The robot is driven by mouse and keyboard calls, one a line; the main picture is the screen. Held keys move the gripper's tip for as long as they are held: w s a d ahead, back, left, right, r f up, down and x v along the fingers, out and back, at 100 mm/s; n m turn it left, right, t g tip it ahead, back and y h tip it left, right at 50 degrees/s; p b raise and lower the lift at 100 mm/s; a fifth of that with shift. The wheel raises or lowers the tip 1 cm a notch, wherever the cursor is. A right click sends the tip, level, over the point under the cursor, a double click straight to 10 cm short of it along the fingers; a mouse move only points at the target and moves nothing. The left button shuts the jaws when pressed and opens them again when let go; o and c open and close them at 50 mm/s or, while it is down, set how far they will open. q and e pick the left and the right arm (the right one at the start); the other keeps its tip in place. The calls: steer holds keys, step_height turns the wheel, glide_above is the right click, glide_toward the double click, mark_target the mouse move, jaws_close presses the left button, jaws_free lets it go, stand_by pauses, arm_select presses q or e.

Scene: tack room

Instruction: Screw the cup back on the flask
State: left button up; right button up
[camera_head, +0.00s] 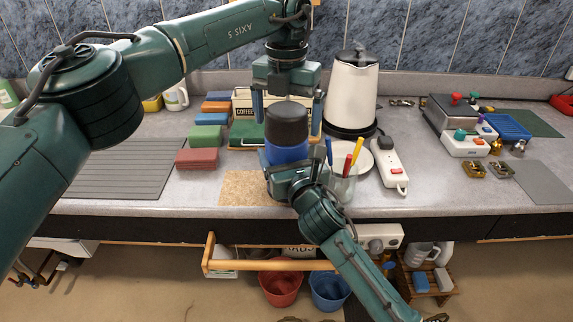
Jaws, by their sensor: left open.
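The flask (286,154) is blue and stands upright on the counter near its front edge. The dark grey cup (287,123) sits upright on top of it; I cannot tell if it is screwed tight. My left gripper (287,108) points down from above, open, with one finger on each side of the cup and gaps between. My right gripper (289,166) reaches in from the front, low on the flask, with its fingers along the flask's sides. It looks shut on the flask, though the fingertips are partly hidden.
A glass with pens (343,180) stands close right of the flask. A white kettle (351,92), a power strip (388,165) and a coffee box (244,104) are near. Coloured blocks (197,158) lie left. The ribbed mat (125,170) is bare.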

arm_select(q)
steer(key=shift+f, duration=0.5)
steer(key=c, duration=1)
steer(key=shift+m, duration=0.9)
steer(key=o, duration=1.1)
steer(key=shift+o, duration=0.2)
steer(key=shift+r, duration=0.15)
step_height(320, 180, up, 7)
steer(key=shift+r, duration=0.2)
